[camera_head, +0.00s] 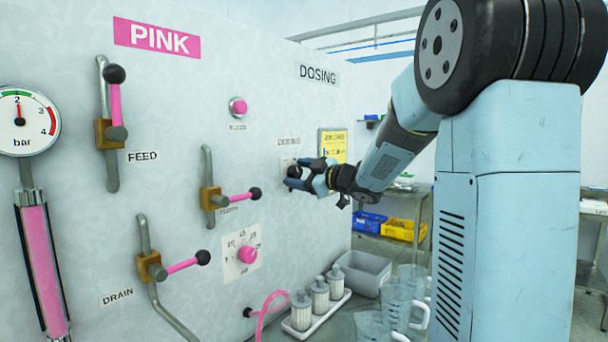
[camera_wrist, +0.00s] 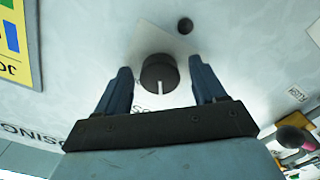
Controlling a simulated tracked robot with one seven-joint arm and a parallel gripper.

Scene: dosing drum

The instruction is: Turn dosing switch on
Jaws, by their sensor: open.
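The dosing switch is a round black knob with a white pointer line on a pale plate. It shows between my fingers in the wrist view (camera_wrist: 159,74), with the line pointing toward the bottom of that picture. My gripper (camera_wrist: 161,84) is open, with one finger on each side of the knob and a visible gap to each. In the head view my gripper (camera_head: 304,178) is at the panel under the small label above the switch, and it hides most of the switch. I cannot tell whether the fingertips reach past the knob's face.
A yellow notice (camera_head: 333,145) is just right of the switch. A pink button (camera_head: 238,107) sits up and to the left, a pink dial (camera_head: 247,254) lower left. Lever valves with black ball ends stand further left. White canisters (camera_head: 320,297) and clear jugs (camera_head: 398,300) stand below.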

